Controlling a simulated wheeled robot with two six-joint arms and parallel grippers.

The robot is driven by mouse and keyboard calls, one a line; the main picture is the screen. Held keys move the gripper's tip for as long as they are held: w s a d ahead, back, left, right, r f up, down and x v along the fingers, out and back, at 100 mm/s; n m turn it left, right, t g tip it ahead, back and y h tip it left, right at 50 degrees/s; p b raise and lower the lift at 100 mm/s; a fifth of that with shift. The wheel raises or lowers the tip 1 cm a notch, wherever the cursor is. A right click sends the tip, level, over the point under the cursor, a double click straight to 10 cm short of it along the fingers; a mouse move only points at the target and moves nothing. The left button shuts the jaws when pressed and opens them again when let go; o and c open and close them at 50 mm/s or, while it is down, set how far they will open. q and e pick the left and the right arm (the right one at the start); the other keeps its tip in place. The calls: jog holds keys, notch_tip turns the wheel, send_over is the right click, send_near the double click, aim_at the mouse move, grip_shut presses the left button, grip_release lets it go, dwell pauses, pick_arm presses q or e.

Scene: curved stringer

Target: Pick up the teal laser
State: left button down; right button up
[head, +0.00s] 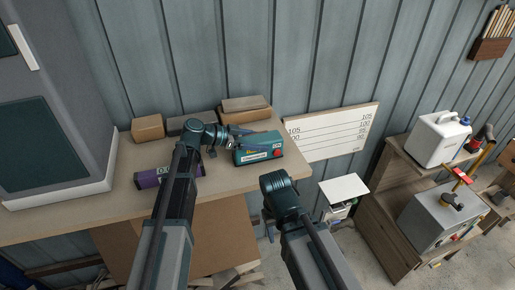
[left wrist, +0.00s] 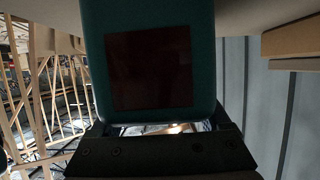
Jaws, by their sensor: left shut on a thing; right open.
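The teal laser (head: 258,149), a boxy teal case with a pale label and a red round spot, is at the right end of the workbench (head: 221,177). I cannot tell whether it touches the top. My left gripper (head: 235,137) reaches in from its left side and is shut on it. In the left wrist view the teal laser (left wrist: 198,58) fills the space between the fingers (left wrist: 150,130), with a dark red panel facing the camera. My right gripper (head: 268,229) is open and empty, low in front of the bench's right end; its fingers are small and partly hidden.
A purple box (head: 150,179) lies left of my left arm. Brown and grey boxes (head: 148,127) stand along the wall behind. A white marked board (head: 331,132) leans on the wall to the right. A wooden shelf unit (head: 385,220) with a white canister (head: 437,140) stands farther right.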

dwell(0.3)
pick_arm(q)
jog(key=shift+r+p, duration=0.75)
jog(key=shift+p, duration=0.05)
notch_tip(320, 180, up, 3)
jog(key=p, duration=0.2)
jog(key=shift+p, duration=0.4)
jog(key=shift+s+d+f+b, duration=0.35)
jog(key=shift+s+d, duration=0.3)
jog(key=shift+s, duration=0.3)
jog(key=s+d+r+p, duration=0.1)
jog(key=s+d, duration=0.7)
jog(key=s, duration=0.2)
jog(key=shift+s+d, duration=0.3)
jog(key=shift+d, duration=0.05)
